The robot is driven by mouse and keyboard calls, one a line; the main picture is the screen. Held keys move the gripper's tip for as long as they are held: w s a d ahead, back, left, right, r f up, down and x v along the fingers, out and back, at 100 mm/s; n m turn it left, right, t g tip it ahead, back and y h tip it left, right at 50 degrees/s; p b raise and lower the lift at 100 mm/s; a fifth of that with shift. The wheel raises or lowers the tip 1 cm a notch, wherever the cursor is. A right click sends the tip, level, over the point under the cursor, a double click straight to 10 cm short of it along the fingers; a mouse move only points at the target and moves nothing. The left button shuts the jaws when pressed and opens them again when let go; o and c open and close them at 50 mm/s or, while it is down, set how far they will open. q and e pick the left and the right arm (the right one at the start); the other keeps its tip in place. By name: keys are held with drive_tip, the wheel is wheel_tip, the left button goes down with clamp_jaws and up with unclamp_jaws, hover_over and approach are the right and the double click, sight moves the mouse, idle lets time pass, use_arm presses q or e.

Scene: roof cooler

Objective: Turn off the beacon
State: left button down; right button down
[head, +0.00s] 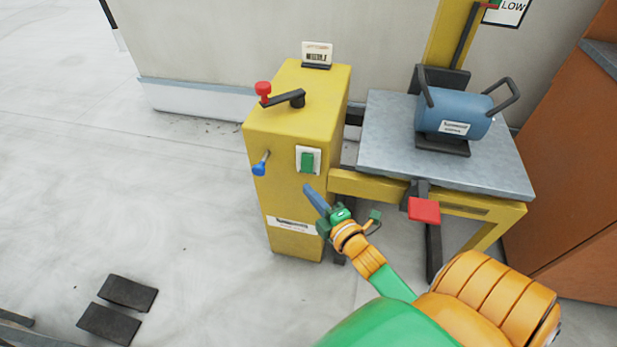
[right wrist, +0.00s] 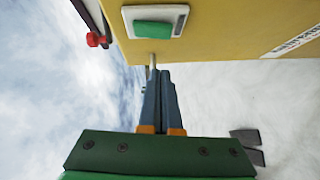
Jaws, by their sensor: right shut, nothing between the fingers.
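A yellow cabinet (head: 290,115) stands in the middle of the head view. On its front is a green rocker switch in a white plate (head: 308,160); it also shows at the top of the right wrist view (right wrist: 153,29). Whether the switch is on or off I cannot tell. My right gripper (head: 308,190) is shut and empty, its blue fingers just below the switch and pointing up towards it. In the right wrist view a gap shows between the fingertips (right wrist: 158,74) and the switch plate. No beacon lamp is clearly in view. My left gripper is out of view.
A red-knobbed crank (head: 264,90) is on the cabinet top, and a blue-tipped lever (head: 260,166) is left of the switch. To the right, a grey-topped table (head: 385,140) bears a blue cylinder (head: 455,112), with a red pedal-like plate (head: 424,210) at its front. Left floor is mostly clear.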

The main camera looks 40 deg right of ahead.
sight(307, 163)
drive_tip(key=w+d+b, duration=0.1)
drive_tip(key=w+d, duration=0.2)
drive_tip(key=w, duration=0.2)
drive_tip(key=shift+w+f, duration=0.35)
drive_tip(key=shift+f, duration=0.1)
drive_tip(key=shift+d, duration=0.1)
